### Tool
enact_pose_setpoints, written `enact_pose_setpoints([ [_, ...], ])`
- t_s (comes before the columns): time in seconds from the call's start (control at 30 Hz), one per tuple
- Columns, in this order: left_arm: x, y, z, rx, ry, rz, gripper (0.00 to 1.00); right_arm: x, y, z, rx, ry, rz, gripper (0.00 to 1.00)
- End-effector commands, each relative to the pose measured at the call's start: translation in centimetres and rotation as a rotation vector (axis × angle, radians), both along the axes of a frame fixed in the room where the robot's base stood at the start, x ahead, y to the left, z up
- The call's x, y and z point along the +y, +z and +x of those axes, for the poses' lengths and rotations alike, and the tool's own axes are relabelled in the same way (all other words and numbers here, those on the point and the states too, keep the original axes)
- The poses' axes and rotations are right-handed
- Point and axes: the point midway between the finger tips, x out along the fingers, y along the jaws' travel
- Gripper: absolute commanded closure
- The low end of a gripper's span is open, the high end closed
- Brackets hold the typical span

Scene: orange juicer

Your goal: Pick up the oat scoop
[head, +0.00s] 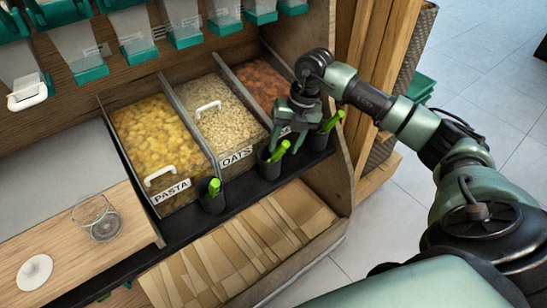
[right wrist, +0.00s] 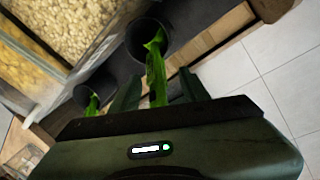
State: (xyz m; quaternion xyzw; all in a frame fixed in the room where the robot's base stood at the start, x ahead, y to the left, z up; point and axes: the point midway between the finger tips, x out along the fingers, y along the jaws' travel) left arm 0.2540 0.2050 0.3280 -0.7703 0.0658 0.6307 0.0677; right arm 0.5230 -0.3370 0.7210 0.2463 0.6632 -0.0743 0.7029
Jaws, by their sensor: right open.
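The oat scoop (head: 279,151) has a bright green handle and stands in a dark cup (head: 268,167) in front of the oats bin (head: 222,115), just right of its OATS label. My right gripper (head: 288,133) is open above and beside this handle. In the right wrist view a green scoop handle (right wrist: 156,68) rises from a dark cup (right wrist: 150,36) and lies between my open fingers (right wrist: 158,92), which do not visibly grip it. The scoop's lower end is hidden inside the cup. My left gripper is not in view.
Other green scoops stand in cups at the left (head: 214,187) and right (head: 333,121). The pasta bin (head: 155,140) and a brown-filled bin (head: 260,83) flank the oats. A glass (head: 98,218) stands on the wooden counter. A wooden side panel (head: 340,165) is close at right.

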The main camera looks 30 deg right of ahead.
Motion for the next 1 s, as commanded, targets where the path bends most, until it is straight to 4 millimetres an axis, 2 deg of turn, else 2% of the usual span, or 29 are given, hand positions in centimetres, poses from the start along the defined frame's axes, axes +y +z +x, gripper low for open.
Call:
enact_pose_setpoints([
  [0.4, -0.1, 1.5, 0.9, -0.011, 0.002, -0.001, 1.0, 1.7, -4.9, 0.4, 0.001, 0.0, 0.0, 0.55],
  [0.63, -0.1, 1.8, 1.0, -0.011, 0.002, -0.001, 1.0, 1.7, -5.1, 0.5, -0.001, 0.001, -0.001, 0.55],
  [0.67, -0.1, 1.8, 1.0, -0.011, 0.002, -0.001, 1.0, 1.7, -5.1, 0.5, -0.001, 0.001, -0.001, 0.6],
  [0.8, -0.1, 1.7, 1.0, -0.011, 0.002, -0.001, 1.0, 1.7, -5.0, 0.5, -0.001, 0.001, -0.001, 0.99],
  [1.0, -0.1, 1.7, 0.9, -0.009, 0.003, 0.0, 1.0, 1.7, -5.0, 0.5, -0.002, 0.001, 0.0, 1.0],
])
